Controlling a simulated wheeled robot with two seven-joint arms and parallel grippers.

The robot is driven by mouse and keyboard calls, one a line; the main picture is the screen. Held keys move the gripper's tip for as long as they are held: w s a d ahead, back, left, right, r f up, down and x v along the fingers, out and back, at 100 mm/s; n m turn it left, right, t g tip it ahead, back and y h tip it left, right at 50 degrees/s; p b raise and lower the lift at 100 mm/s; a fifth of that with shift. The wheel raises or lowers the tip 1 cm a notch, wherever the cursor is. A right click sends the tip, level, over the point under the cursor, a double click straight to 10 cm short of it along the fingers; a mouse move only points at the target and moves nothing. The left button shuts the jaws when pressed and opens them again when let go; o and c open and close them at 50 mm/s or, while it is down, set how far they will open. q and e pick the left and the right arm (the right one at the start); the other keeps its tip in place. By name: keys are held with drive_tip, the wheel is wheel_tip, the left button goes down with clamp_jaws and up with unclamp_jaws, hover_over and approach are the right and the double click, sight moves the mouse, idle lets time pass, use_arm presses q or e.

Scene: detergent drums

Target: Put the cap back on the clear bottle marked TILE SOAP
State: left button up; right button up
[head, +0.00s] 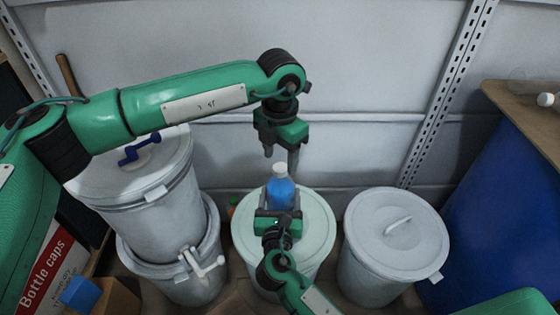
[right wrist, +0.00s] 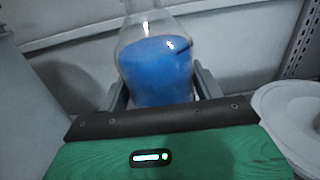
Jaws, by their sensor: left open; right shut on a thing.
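A clear bottle (head: 282,193) with blue liquid stands upright over the pale drum lid in the middle. It also shows in the right wrist view (right wrist: 155,70), its top cut off. No marking is readable on it. A white cap-like piece (head: 280,169) is at the top of its neck; I cannot tell whether it is seated. My right gripper (head: 279,211) is shut around the bottle's lower body, one finger on each side. My left gripper (head: 268,153) points down, open and empty, just above and slightly left of the bottle's top.
The middle drum lid (head: 318,230) is otherwise largely clear. Stacked grey drums (head: 140,200) with a crank handle stand left, a lidded grey drum (head: 392,240) right. A blue drum (head: 500,210) with a wooden top carries a small white object (head: 545,99). A wall is behind.

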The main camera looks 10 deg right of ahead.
use_arm(q)
wheel_tip(320, 180, up, 9)
drive_tip(key=shift+r, duration=0.2)
use_arm(e)
drive_tip(key=o, duration=2)
use_arm(q)
drive_tip(key=shift+r+p, duration=0.9)
use_arm(e)
drive_tip(key=v, duration=1.4)
drive_tip(key=shift+d, duration=0.1)
drive_tip(key=shift+w, duration=0.1)
